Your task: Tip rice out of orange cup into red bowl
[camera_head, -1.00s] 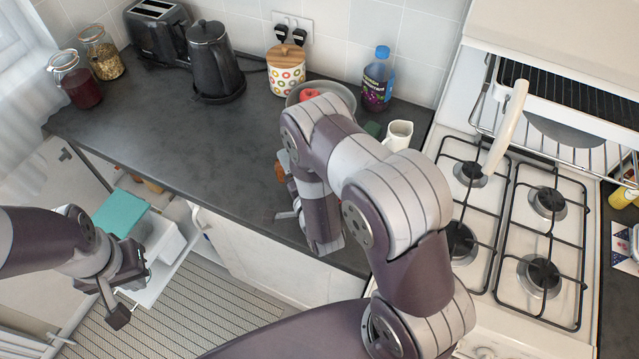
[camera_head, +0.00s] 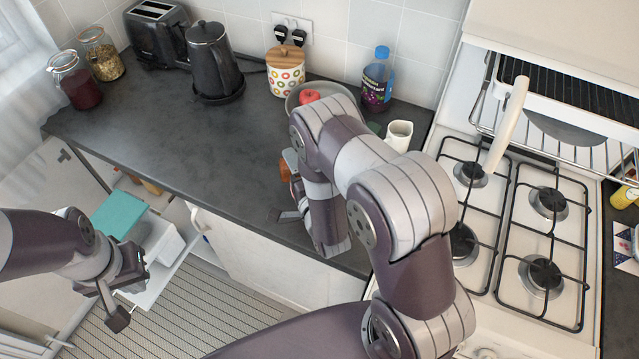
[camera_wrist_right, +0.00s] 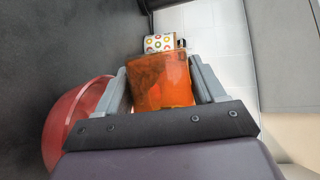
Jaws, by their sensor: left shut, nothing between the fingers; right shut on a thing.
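The orange cup (camera_wrist_right: 162,80) is between the fingers of my right gripper (camera_wrist_right: 160,88) in the right wrist view. In the head view only a sliver of the cup (camera_head: 285,171) shows beside my right gripper (camera_head: 284,190), above the counter's front part. The red bowl (camera_wrist_right: 75,125) is at the left in the wrist view, beside the gripper and partly covered by it. My right arm hides the bowl in the head view. I cannot make out the rice or the cup's exact tilt. My left gripper (camera_head: 118,308) is shut and empty, low at the left, off the counter.
A grey bowl with a red apple (camera_head: 309,97), a dotted canister (camera_head: 286,75), a purple bottle (camera_head: 377,82) and a white mug (camera_head: 399,135) stand behind my right arm. A kettle (camera_head: 213,62) is further left. The counter's left middle (camera_head: 170,130) is clear. A gas hob (camera_head: 515,220) is at right.

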